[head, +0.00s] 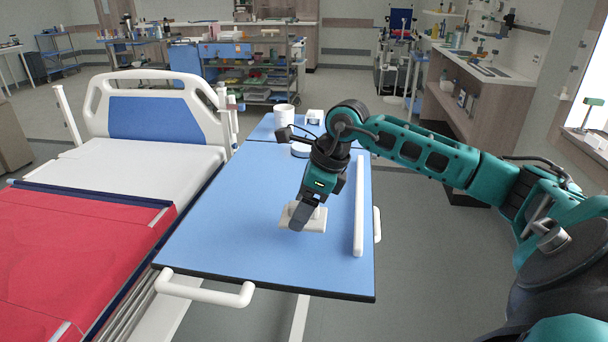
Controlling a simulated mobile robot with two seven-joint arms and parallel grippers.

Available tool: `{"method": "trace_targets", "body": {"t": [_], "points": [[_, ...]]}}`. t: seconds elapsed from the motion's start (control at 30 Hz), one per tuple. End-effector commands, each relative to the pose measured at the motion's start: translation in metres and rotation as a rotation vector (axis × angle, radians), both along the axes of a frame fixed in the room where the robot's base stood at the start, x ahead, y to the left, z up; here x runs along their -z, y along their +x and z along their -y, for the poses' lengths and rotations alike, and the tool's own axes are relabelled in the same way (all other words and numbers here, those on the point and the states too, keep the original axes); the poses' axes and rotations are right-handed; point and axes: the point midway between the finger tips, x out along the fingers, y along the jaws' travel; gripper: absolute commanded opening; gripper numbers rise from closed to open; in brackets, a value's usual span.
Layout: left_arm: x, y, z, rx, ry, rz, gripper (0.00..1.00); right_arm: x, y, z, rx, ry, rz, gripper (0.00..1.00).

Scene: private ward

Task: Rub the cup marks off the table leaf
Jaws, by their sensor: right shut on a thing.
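The blue table leaf (235,215) stretches out in front of me beside the bed. My right gripper (300,213) points down over its right half and is shut on a white pad (317,222), which appears to lie flat on the leaf. The fingers hide part of the pad. I cannot make out any cup marks on the bare blue surface; the pad and arm cover part of it. My left gripper is not in view.
A white cup (284,114) and a small white item (314,117) stand at the leaf's far end. A round white-and-blue thing (299,151) sits nearer, partly behind my arm. A raised white rail (359,205) runs along the right edge. The leaf's left half is clear.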

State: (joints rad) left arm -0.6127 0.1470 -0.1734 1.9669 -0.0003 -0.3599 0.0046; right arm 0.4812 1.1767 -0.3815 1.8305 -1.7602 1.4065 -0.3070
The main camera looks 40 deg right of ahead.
Motion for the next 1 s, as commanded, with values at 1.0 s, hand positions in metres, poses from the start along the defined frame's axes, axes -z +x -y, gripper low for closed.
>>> {"method": "trace_targets", "body": {"t": [1.0], "points": [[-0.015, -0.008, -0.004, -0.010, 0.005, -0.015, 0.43, -0.042, -0.001, 0.011, 0.004, 0.000, 0.001, 0.45]]}}
